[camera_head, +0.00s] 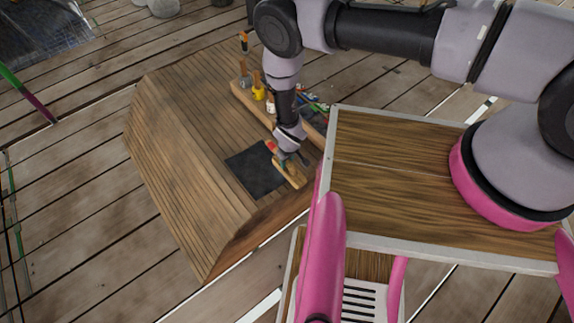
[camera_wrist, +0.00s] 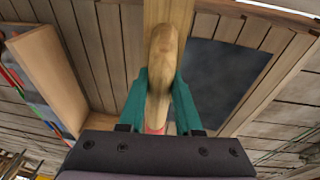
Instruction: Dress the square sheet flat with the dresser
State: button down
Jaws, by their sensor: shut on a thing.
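The dark grey square sheet (camera_head: 256,170) lies on the slatted wooden bench top in the head view, and it looks flat. It also shows right of my gripper in the wrist view (camera_wrist: 215,78). The dresser (camera_head: 289,174) is a pale wooden tool at the sheet's right edge. My gripper (camera_head: 284,157) is shut on its rounded handle (camera_wrist: 162,48), with a teal finger on each side in the wrist view. A bit of red shows between the fingers. I cannot tell whether the dresser touches the sheet.
A wooden rack (camera_head: 242,97) with several tools stands behind and right of the sheet, close to my arm. The slatted top (camera_head: 185,140) is clear left of the sheet and drops away at its edges. A green and purple pole (camera_head: 28,96) is at far left.

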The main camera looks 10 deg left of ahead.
jog(key=shift+r, duration=0.4)
notch_tip(320, 180, down, 4)
jog(key=shift+f, duration=0.25)
jog(key=shift+r, duration=0.1)
dwell(0.5)
jog(key=shift+r, duration=2.1)
